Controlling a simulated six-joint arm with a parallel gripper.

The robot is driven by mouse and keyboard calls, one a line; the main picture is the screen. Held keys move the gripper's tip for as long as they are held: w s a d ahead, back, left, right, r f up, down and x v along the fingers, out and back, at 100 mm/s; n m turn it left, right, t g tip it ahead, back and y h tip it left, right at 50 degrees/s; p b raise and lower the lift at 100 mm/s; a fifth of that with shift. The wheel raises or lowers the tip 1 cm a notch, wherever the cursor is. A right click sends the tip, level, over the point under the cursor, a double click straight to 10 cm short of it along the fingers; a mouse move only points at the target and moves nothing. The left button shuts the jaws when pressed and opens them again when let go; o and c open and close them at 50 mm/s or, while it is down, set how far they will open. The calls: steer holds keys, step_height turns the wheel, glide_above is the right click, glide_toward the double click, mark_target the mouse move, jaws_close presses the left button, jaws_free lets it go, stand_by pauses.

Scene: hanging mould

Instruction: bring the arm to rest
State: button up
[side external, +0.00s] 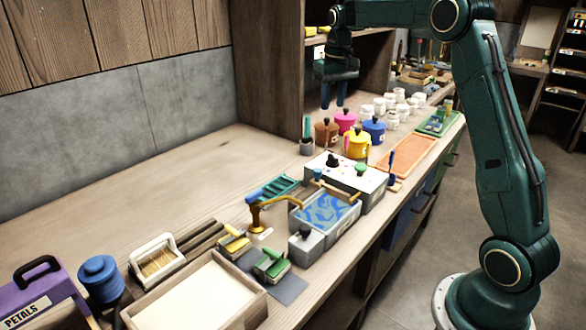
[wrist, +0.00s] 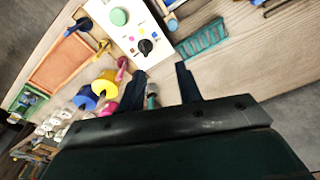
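My gripper (side external: 334,107) hangs from my green arm above the far part of the workbench, fingers pointing down. In the wrist view its two dark fingers (wrist: 160,70) stand apart with nothing between their tips. A small grey cup with a teal-handled tool (wrist: 152,92) shows below, beyond the fingers. In the side view that cup (side external: 307,146) stands on the bench, lower than the fingers and apart from them.
Lidded pots in brown (side external: 326,131), pink (side external: 345,121), yellow (side external: 358,144) and blue (side external: 375,130) stand near the gripper. A white control box (side external: 345,182) and a blue-patterned basin (side external: 327,213) are nearer. Left bench surface (side external: 190,185) is largely clear. A wooden shelf panel (side external: 265,65) rises beside the gripper.

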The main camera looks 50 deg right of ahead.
steer(key=s+a+r+n+t, duration=0.1)
steer(key=s+a+r, duration=0.3)
steer(key=s+a, duration=0.3)
steer(key=s+a+r+n+t, duration=0.1)
steer(key=s+a+r, duration=0.2)
steer(key=s+a, duration=0.45)
steer(key=s+a+f+n+t, duration=0.1)
steer(key=s+a+f, duration=0.2)
steer(key=s, duration=0.5)
steer(key=s+a+f+n+t, duration=0.1)
steer(key=s+a+f, duration=0.2)
steer(key=s, duration=0.5)
steer(key=shift+s+a+t, duration=0.2)
steer(key=shift+a+t, duration=0.1)
steer(key=shift+a, duration=0.55)
